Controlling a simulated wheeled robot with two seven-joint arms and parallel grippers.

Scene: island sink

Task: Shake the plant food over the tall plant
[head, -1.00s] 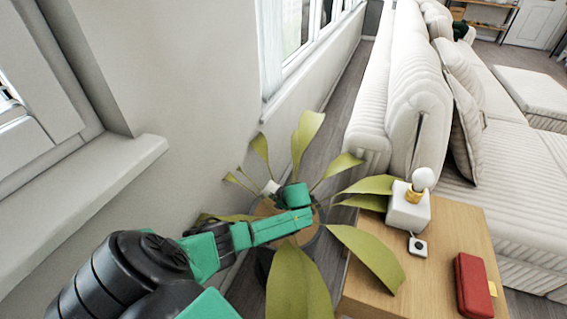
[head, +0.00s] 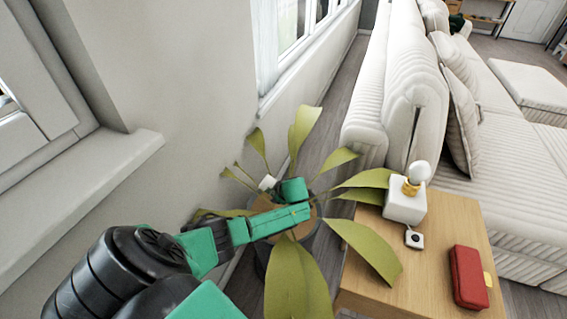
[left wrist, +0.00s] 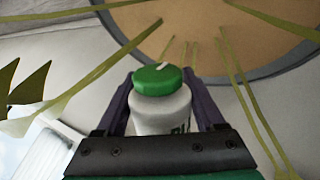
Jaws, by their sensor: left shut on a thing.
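The tall plant (head: 347,252) has long yellow-green leaves and stands in a dark round pot on the floor by the wall. My left gripper (left wrist: 163,98) is shut on the plant food bottle (left wrist: 160,113), a white bottle with a green cap. In the head view, the bottle (head: 267,183) shows only as a small white piece beyond my green hand, above the soil. The left wrist view shows the soil (left wrist: 215,30) and thin stems beyond the bottle. The bottle's lower part is hidden by the gripper. My right gripper is not in view.
A wooden side table (head: 445,225) stands right of the plant, with a white lamp (head: 406,204), a small white device (head: 414,239) and a red case (head: 469,277). A striped sofa (head: 400,100) is behind. A window ledge (head: 90,200) juts out on the left.

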